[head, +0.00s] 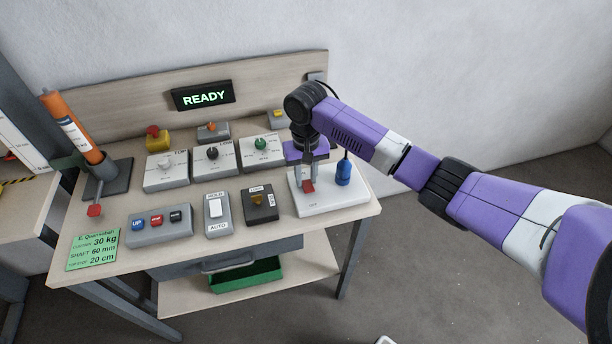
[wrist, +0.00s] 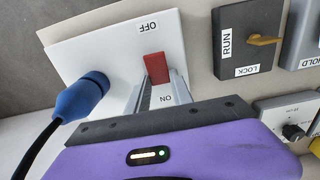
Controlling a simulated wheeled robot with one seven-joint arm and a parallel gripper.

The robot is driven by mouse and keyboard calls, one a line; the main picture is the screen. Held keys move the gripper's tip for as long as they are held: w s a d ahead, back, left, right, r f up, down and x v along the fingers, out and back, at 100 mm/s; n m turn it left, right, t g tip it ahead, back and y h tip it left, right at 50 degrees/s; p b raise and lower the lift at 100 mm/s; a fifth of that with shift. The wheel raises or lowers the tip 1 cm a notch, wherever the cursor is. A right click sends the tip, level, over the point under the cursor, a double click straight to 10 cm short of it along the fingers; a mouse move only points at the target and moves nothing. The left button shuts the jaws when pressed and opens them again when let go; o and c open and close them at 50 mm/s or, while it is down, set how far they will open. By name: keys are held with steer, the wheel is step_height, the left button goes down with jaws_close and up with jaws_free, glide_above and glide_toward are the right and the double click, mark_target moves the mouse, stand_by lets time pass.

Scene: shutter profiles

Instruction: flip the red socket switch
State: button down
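The red socket switch (wrist: 156,68) sits on a white socket panel (wrist: 70,50), between an OFF label and an ON label. In the head view the red switch (head: 308,186) shows low between my fingers, on the white panel (head: 335,200) at the table's right end. My gripper (wrist: 164,82) is over the panel on the ON side, fingers apart with the ON label visible between them. The fingertips are close to the switch; I cannot tell whether they touch it. My gripper (head: 308,182) points down in the head view. The switch's tilt is unclear.
A blue plug (head: 343,173) with a black cable stands right beside the switch. A RUN/LOCK box (head: 260,204) with a yellow key-like knob is to the left. Several other control boxes cover the table, and a display (head: 203,96) reads READY.

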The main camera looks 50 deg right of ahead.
steer(key=shift+w+a+r+t+p, duration=0.3)
steer(key=shift+w+a+p, duration=0.1)
steer(key=shift+p, duration=0.1)
steer(key=shift+a+r+t+p, duration=0.1)
steer(key=shift+t+p, duration=0.2)
steer(key=shift+p, duration=0.15)
steer(key=shift+s+f+t+h+p, duration=0.3)
steer(key=shift+s+h, duration=0.1)
steer(key=shift+h, duration=0.1)
steer(key=shift+s+a+t+h, duration=0.1)
steer(key=shift+s+t+h, duration=0.25)
steer(key=shift+t+h, duration=0.35)
steer(key=c, duration=1.1)
jaws_free()
steer(key=shift+s, duration=0.1)
steer(key=shift+d, duration=0.2)
steer(key=shift+r, duration=0.1)
